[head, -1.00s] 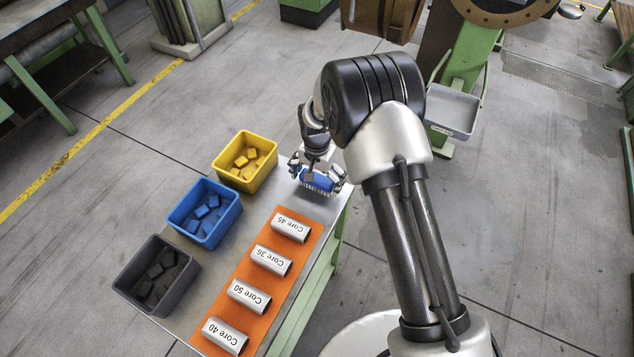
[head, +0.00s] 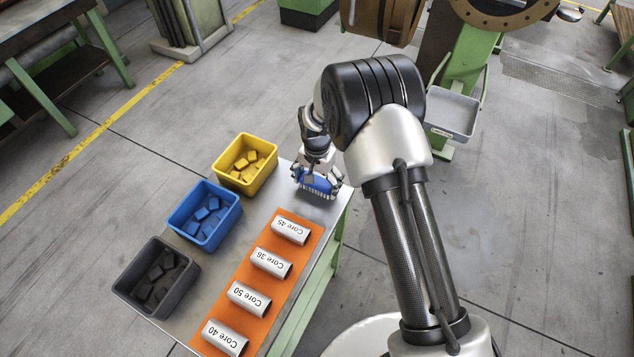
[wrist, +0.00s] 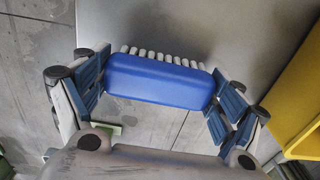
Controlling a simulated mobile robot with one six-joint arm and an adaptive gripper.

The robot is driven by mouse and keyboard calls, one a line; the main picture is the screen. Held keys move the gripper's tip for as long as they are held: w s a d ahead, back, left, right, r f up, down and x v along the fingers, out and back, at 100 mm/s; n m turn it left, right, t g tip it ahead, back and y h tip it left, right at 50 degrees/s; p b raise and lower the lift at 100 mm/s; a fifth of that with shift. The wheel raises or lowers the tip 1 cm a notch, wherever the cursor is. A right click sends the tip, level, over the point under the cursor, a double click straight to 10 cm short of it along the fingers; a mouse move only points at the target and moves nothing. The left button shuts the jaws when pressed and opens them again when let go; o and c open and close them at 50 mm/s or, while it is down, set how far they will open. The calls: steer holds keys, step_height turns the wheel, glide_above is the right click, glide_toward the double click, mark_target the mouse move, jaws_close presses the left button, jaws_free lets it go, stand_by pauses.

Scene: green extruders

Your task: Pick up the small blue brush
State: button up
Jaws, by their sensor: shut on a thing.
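The small blue brush (head: 318,186) has a blue body and a row of white bristles. It is at the far end of the metal table, under my gripper (head: 318,178). In the wrist view the brush (wrist: 160,82) lies crosswise between the two fingers of my gripper (wrist: 160,90). Its left end touches the left finger pad and its right end touches the right pad. My gripper is shut on the brush by its ends. I cannot tell whether the brush still touches the table.
A yellow bin (head: 232,177), a blue bin (head: 190,234) and a dark grey bin (head: 140,299) line the table's left side, holding blocks. Several labelled cores (head: 271,262) lie on an orange mat (head: 283,288). Bare metal tabletop (head: 226,263) runs between bins and mat.

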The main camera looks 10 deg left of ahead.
mark_target(317, 179)
step_height(317, 179, up, 20)
steer(key=p, duration=0.3)
steer(key=shift+p, duration=0.3)
